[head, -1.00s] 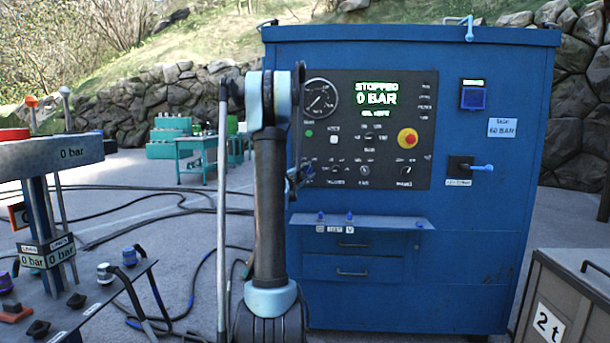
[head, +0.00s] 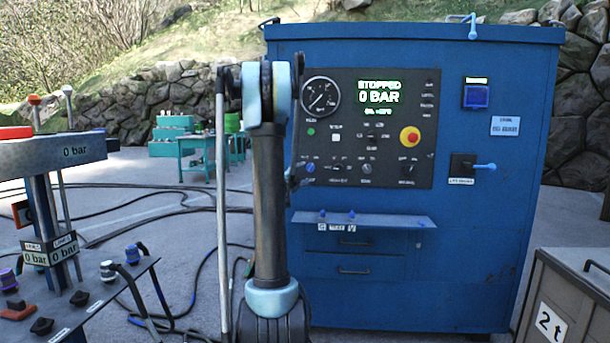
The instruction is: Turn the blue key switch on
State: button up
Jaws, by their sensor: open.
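The blue key switch (head: 310,168) is a small blue knob at the lower left of the dark control panel (head: 395,150) on the blue cabinet. It shows just right of my arm, and which way it is turned is too small to tell. My gripper (head: 294,180) is mostly hidden behind my own upright arm. Only a dark edge of it shows, just left of the blue switch, and it is open with nothing seen in it. I cannot tell how far it is from the panel. The display (head: 379,93) reads STOPPED, 0 BAR.
A red emergency button (head: 409,137) and a gauge (head: 320,96) are on the same panel. A narrow shelf (head: 380,220) juts out below. A grey console (head: 50,160) stands at left, a 2 t crate (head: 575,290) at right. Hoses (head: 130,230) lie on the ground.

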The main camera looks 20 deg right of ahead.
jog(key=shift+v, duration=2.65)
